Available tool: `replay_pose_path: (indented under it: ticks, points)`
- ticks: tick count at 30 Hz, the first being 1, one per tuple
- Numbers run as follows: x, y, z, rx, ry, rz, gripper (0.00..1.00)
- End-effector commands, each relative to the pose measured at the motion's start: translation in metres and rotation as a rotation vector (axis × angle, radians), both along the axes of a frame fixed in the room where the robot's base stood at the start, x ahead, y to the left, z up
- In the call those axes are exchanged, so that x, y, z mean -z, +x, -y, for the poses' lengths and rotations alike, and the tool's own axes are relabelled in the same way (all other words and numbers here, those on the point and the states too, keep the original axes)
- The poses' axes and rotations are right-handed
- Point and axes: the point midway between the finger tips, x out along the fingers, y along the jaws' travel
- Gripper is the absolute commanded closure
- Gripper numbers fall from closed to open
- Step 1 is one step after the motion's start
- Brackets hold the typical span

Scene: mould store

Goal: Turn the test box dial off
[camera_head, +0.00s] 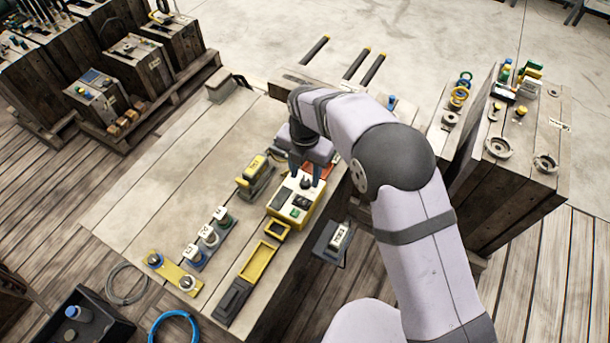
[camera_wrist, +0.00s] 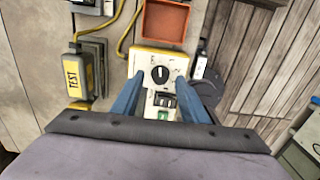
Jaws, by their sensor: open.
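The test box (camera_head: 296,199) is yellow with a white face and lies on the pale bench in the head view. Its black round dial (camera_head: 306,184) is partly covered by my gripper there. In the wrist view the box (camera_wrist: 143,62) shows the dial (camera_wrist: 160,74) with a white pointer mark standing roughly upright; the lettering around it is too blurred to read. A dark switch block and a green button sit below the dial. My gripper (camera_head: 306,169) is open above the box, its blue fingers (camera_wrist: 160,96) on either side of the face, with nothing between them gripped.
A yellow tray (camera_head: 258,262) is near the front; the bench's left part (camera_head: 150,170) is clear.

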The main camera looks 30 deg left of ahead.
Motion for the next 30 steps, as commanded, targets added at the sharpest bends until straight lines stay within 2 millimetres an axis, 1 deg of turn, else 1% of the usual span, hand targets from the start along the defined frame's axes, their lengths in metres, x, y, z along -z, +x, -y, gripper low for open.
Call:
replay_pose_path:
  ticks: [9,15,19,30]
  points:
    - [-0.043,0.0,-0.001,-0.001,0.004,0.003,0.6]
    - [-0.059,0.0,-0.001,-0.001,0.003,0.002,0.6]
    - [-0.061,0.0,0.0,-0.001,0.001,0.001,0.6]
    - [-0.061,0.0,0.0,-0.001,0.001,0.0,0.6]
